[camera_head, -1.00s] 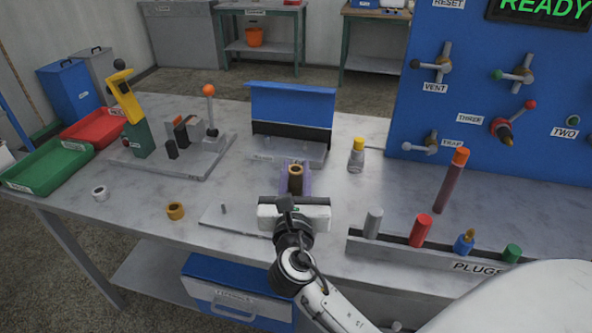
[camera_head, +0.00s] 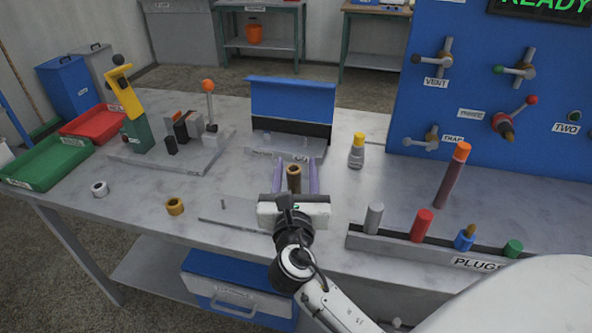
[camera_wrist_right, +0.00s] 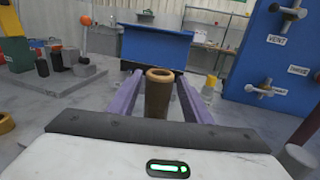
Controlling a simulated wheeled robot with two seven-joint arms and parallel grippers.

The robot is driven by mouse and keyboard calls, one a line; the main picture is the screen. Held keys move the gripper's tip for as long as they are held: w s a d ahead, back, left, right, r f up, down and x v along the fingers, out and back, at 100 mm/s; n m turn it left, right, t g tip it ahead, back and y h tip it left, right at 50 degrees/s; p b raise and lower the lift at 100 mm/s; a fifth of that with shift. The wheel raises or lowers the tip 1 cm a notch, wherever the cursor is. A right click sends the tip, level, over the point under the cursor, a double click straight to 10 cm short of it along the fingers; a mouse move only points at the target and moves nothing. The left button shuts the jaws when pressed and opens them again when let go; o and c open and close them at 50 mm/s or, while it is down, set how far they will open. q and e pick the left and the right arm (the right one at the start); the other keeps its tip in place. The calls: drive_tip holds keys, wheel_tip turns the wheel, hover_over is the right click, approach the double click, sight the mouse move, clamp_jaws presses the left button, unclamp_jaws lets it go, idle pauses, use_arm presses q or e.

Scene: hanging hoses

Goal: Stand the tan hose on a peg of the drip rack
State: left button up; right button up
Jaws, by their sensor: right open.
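The tan hose (camera_head: 294,180), a short brown tube with an open top, stands upright in front of the blue-backed stand. It also shows in the right wrist view (camera_wrist_right: 158,102). My right gripper (camera_head: 297,165) is open, with its purple fingers on either side of the hose and a visible gap to each. The drip rack (camera_head: 240,213) appears to be the low grey plate with a short peg (camera_head: 222,204), left of my gripper. The hose's foot is hidden behind the gripper body, so I cannot tell whether a peg is inside it. My left gripper is out of view.
A yellow-capped bottle (camera_head: 356,152) stands right of the hose. The plug rack (camera_head: 350,239) runs along the front right. The blue valve panel (camera_head: 460,105) rises behind it.

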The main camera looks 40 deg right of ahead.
wheel_tip(320, 180, up, 10)
drive_tip(key=p, duration=0.2)
drive_tip(key=shift+f, duration=0.2)
idle(0.4)
